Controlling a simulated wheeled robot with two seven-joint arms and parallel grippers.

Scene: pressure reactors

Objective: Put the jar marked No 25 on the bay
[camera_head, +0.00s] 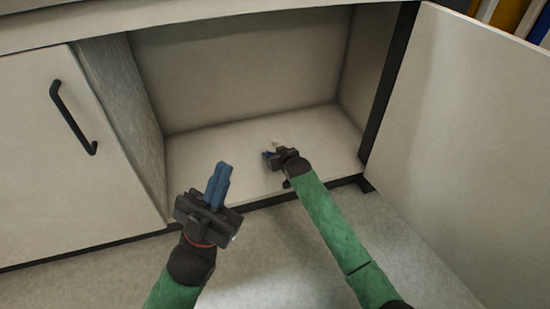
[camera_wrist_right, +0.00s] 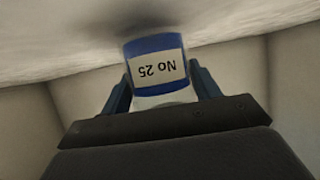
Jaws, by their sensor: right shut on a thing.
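The jar marked No 25 (camera_wrist_right: 157,88) has a blue and white body and a pale label that reads upside down in the right wrist view. My right gripper (camera_head: 273,149) is shut on it, with a blue finger on each side. It reaches inside the open cabinet bay (camera_head: 215,175), over its pale floor. In the right wrist view the jar's far end is close to the bay floor (camera_wrist_right: 60,40); I cannot tell whether they touch. In the head view my gripper mostly hides the jar. My left gripper (camera_head: 219,182) is shut and empty, in front of the bay.
A closed cabinet door with a black handle (camera_head: 74,118) is at the left. The open door (camera_head: 455,130) stands at the right. A countertop edge (camera_head: 180,18) runs above. The bay floor around the right gripper is clear.

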